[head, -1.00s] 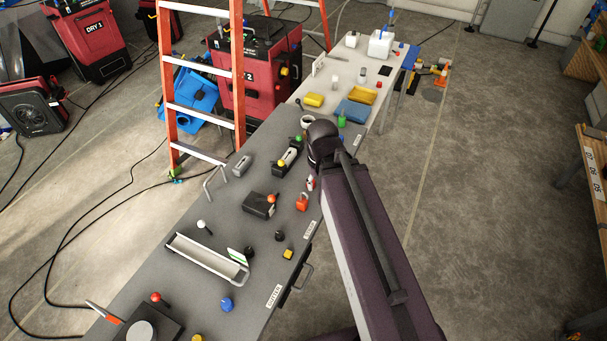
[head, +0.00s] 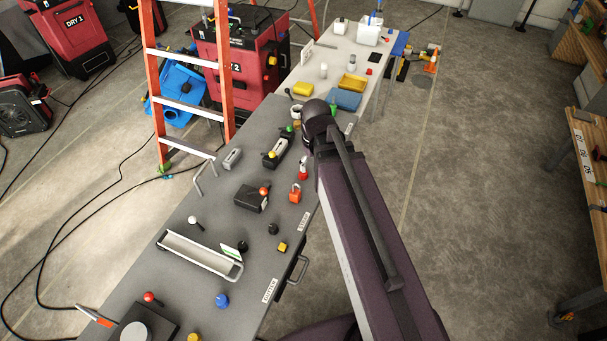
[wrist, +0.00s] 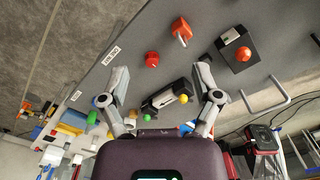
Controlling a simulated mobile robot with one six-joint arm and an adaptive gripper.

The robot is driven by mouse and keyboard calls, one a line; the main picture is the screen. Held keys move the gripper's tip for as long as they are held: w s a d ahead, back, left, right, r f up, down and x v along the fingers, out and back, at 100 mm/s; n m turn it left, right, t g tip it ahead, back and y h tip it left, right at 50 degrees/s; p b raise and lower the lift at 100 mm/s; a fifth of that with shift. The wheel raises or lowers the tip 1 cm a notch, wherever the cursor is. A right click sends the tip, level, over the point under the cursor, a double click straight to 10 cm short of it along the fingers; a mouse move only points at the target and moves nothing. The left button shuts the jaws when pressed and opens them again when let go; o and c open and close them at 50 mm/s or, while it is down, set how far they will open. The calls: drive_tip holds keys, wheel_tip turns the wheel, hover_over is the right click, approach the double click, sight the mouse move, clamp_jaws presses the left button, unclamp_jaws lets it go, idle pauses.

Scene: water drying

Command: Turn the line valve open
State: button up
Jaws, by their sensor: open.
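A black fixture with a pale arrow-marked top (head: 277,153) is bolted to the grey bench, with a yellow ball knob (head: 272,155) and a green ball knob (head: 288,130) by it. No label shows which fixture is the line valve. In the wrist view the black fixture (wrist: 160,100) lies between my spread fingers, with the yellow ball (wrist: 184,98) near its right end and the green ball (wrist: 168,121) below it. My gripper (wrist: 161,76) is open and empty above the bench; contact cannot be told. In the head view my arm hides the gripper.
A red padlock (head: 295,193), a black box with a red ball (head: 250,198) and a white tray (head: 200,255) are on the bench (head: 180,290). An orange ladder (head: 190,100) stands behind the bench. Open floor (head: 480,250) lies to the right.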

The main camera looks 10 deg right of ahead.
drive_tip(key=w+f+n+b, duration=0.2)
drive_tip(key=w+n, duration=0.3)
drive_tip(key=w, duration=0.1)
drive_tip(key=w+f+n+b, duration=0.3)
drive_tip(key=w+n, duration=0.3)
drive_tip(key=w, duration=0.1)
drive_tip(key=shift+f, duration=0.35)
drive_tip(key=shift+s+f, duration=0.1)
drive_tip(key=shift+f, duration=0.1)
wheel_tip(320, 180, down, 13)
drive_tip(key=b, duration=1.4)
drive_tip(key=shift+f, duration=0.15)
clamp_jaws()
